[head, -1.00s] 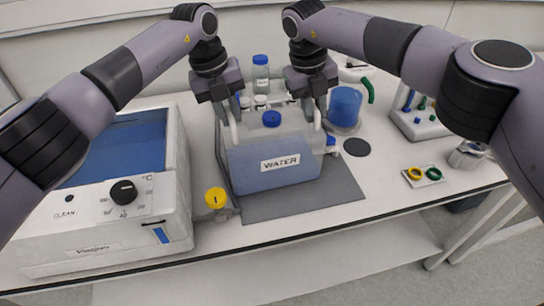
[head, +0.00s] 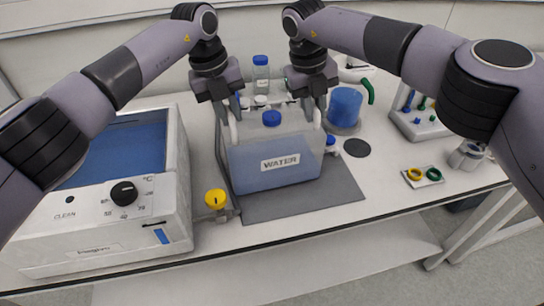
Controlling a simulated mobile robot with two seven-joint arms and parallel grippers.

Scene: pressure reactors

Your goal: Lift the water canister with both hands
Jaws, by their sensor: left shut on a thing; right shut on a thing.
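The water canister (head: 272,164) is a translucent box of bluish liquid with a blue cap and a "WATER" label. It is upright over the grey mat (head: 300,203); I cannot tell how far its base is above the mat. My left gripper (head: 233,118) points down and is shut on the canister's left white handle (head: 233,130). My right gripper (head: 314,108) points down and is shut on the right white handle (head: 317,119). The fingertips are partly hidden against the handles.
A white bath unit (head: 150,215) with a dial stands at left, close to a yellow-knobbed valve (head: 215,199). A blue-capped bottle (head: 261,75) stands behind the canister. A blue beaker (head: 345,107), a dark disc (head: 357,147) and a ring tray (head: 424,177) are at right.

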